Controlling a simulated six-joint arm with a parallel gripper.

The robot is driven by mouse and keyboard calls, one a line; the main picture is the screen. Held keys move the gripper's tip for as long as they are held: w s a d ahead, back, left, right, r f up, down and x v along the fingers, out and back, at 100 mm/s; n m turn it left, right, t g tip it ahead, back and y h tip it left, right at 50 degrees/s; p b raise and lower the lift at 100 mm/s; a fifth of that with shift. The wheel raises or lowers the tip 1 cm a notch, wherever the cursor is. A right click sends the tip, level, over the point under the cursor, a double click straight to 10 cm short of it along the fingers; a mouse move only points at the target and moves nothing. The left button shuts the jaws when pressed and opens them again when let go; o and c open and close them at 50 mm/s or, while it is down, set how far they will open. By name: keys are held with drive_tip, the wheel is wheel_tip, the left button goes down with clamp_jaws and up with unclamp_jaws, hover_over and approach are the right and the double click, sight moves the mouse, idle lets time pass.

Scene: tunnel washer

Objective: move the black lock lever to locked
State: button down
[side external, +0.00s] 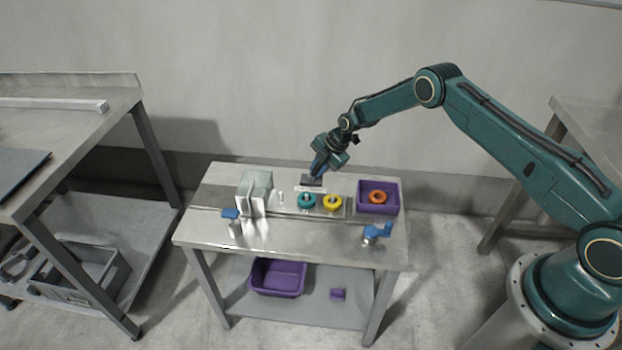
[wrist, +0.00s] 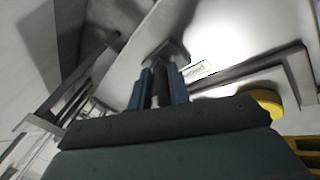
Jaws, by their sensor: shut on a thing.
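The black lock lever (wrist: 160,84) shows in the wrist view as a dark upright bar between my blue fingers, above a grey base plate (wrist: 167,51). My gripper (wrist: 161,88) is shut on it. In the side view my gripper (side external: 317,174) points down at a small dark unit (side external: 312,182) at the back of the steel table. A white label (side external: 311,189) lies in front of that unit. The fingers hide most of the lever there, and I cannot tell its position against any locked mark.
A teal ring (side external: 307,201) and a yellow ring (side external: 332,202) sit just in front on the table (side external: 290,235). A purple bin (side external: 364,208) with an orange ring (side external: 377,197) is to the right. A grey metal housing (side external: 254,191) stands left. Blue-topped fittings stand along the front.

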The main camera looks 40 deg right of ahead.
drive_tip(key=shift+s+d+f+t, duration=0.1)
drive_tip(key=shift+d+f+t, duration=0.05)
drive_tip(key=shift+t, duration=0.15)
drive_tip(key=c, duration=1.3)
unclamp_jaws()
drive_tip(key=shift+r, duration=0.25)
drive_tip(key=v, duration=1.3)
drive_tip(key=shift+d, duration=0.3)
drive_tip(key=shift+s+r, duration=0.15)
